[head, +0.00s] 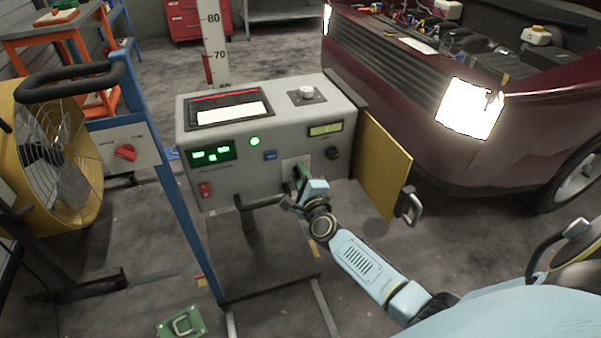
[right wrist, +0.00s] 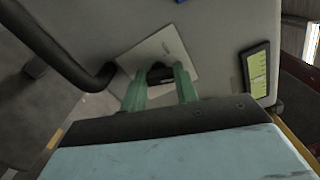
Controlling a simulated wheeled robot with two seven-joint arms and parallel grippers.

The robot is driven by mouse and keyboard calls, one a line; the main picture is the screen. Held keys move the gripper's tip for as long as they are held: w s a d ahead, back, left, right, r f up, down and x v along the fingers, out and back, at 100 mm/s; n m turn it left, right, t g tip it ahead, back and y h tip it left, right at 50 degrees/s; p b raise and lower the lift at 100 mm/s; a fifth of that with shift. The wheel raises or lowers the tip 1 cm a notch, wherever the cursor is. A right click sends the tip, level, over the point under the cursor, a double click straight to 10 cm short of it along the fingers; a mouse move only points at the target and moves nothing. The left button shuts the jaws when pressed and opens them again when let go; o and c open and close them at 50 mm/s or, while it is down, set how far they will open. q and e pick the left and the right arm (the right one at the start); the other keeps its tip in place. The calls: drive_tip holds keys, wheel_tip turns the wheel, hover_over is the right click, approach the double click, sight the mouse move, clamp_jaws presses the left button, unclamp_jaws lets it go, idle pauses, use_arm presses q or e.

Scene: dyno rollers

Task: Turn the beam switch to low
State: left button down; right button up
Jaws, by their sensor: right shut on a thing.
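The beam switch is a small dark knob (right wrist: 160,75) on a pale square plate (right wrist: 150,50) on the front of the grey console (head: 230,175). In the head view, the plate (head: 287,162) shows partly behind my right gripper (head: 299,174), which hides the knob. In the right wrist view, the two green fingers of my right gripper (right wrist: 160,82) stand on either side of the knob, shut on it. The markings on the plate are too small to read. My left gripper is not in view.
A black handle bar (head: 260,202) sticks out beside the gripper. A yellow door panel (head: 385,167) stands open to the right. A car with a lit headlight (head: 470,108) is beyond it. A yellow fan (head: 25,165) stands left, near a red knob (head: 125,152).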

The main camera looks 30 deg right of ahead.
sight(299, 175)
drive_tip(key=n+p, duration=0.3)
drive_tip(key=n, duration=0.5)
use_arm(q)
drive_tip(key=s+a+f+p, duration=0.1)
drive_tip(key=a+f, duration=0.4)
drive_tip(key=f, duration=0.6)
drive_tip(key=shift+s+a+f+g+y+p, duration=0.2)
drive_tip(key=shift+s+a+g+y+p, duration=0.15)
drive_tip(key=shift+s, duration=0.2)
use_arm(e)
drive_tip(key=shift+a+f+n, duration=0.1)
drive_tip(key=shift+n, duration=1.7)
drive_tip(key=o, duration=1)
drive_tip(key=shift+s, duration=0.25)
drive_tip(key=p+v, duration=0.2)
drive_tip(key=v, duration=0.2)
drive_tip(key=shift+s+a, duration=0.15)
drive_tip(key=shift+s, duration=0.15)
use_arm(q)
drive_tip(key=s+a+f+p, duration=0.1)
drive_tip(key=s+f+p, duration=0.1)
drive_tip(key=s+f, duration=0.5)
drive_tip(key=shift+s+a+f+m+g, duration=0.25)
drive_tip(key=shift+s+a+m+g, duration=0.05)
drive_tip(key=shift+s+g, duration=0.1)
use_arm(e)
drive_tip(key=v, duration=0.8)
drive_tip(key=shift+s, duration=0.1)
